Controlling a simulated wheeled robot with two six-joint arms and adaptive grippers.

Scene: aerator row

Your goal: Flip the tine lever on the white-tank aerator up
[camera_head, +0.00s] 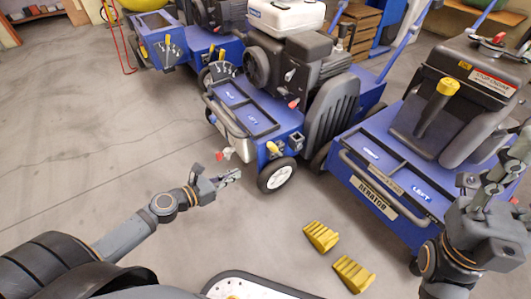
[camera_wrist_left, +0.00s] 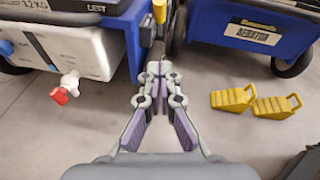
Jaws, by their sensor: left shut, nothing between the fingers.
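The white-tank aerator is the blue machine in the middle of the head view, with a white tank (camera_head: 285,14) above its dark engine. A short yellow lever handle (camera_head: 273,148) shows low on its front, beside the white-hubbed wheel. In the left wrist view a yellow handle (camera_wrist_left: 159,11) shows at the top, beyond my fingertips. Whether it is up or down is hard to tell. My left gripper (camera_head: 234,175) is shut and empty, below and in front of the machine, apart from the handle; it also shows in the left wrist view (camera_wrist_left: 159,72). My right gripper (camera_head: 495,180) is at the right edge, its fingers unclear.
A red-handled valve (camera_head: 221,155) sticks out near the machine's front left. Another blue aerator (camera_head: 395,190) stands close on the right, and one (camera_head: 165,45) stands behind left. Two yellow wheel chocks (camera_head: 321,236) (camera_head: 353,274) lie on the floor. The floor at left is clear.

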